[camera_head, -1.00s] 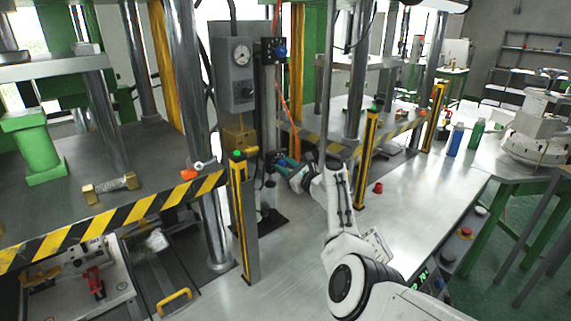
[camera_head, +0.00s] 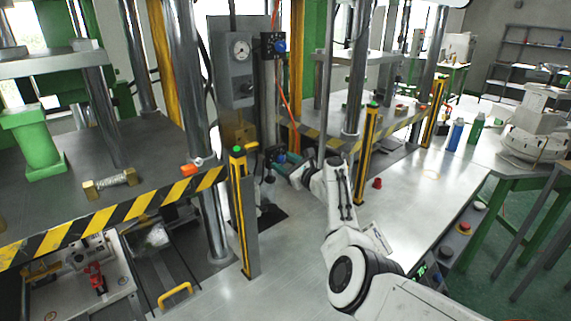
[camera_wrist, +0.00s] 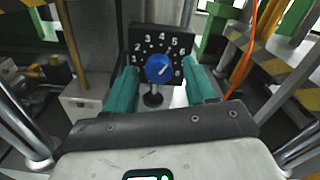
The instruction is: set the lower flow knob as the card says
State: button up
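In the wrist view, the blue lower flow knob (camera_wrist: 159,68) sits on a dark dial plate (camera_wrist: 178,42) with white numbers around it. The white mark on the knob seems to point up and right, toward the higher numbers. My gripper (camera_wrist: 161,72) is open, with one teal finger on each side of the knob and gaps visible between. In the head view, my gripper (camera_head: 287,160) is at the lower dial, which it partly hides. The upper blue knob (camera_head: 280,46) is higher on the same post. A white card (camera_head: 378,238) lies beside my arm; its writing is unreadable.
A grey box with a round gauge (camera_head: 240,50) stands left of the knob post. Yellow-black posts (camera_head: 240,210) and (camera_head: 368,150) stand on both sides of my arm. An orange cable (camera_head: 285,95) hangs near the dials. The metal table (camera_head: 300,265) is clear in front.

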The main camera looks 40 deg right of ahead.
jog(key=shift+r, duration=0.1)
jog(key=s, duration=1)
jog(key=shift+s+d, duration=0.2)
jog(key=shift+s, duration=0.2)
dwell(0.4)
jog(key=s+a+f+n+g+y, duration=0.1)
jog(key=s+a+f+n+g, duration=0.7)
jog(key=s+a+f+n, duration=0.9)
jog(key=s+a+r+n+g+h, duration=0.15)
jog(key=s+a+n, duration=0.25)
jog(key=s+n, duration=0.45)
jog(key=s+a+n+g, duration=0.3)
jog(key=s+a+n, duration=0.2)
jog(key=s+n, duration=0.3)
jog(key=s+d+f+m+g+b, duration=0.2)
jog(key=s+f+g+b, duration=0.2)
jog(key=s+f, duration=0.6)
jog(key=shift+s+f, duration=0.25)
jog(key=shift+s, duration=0.55)
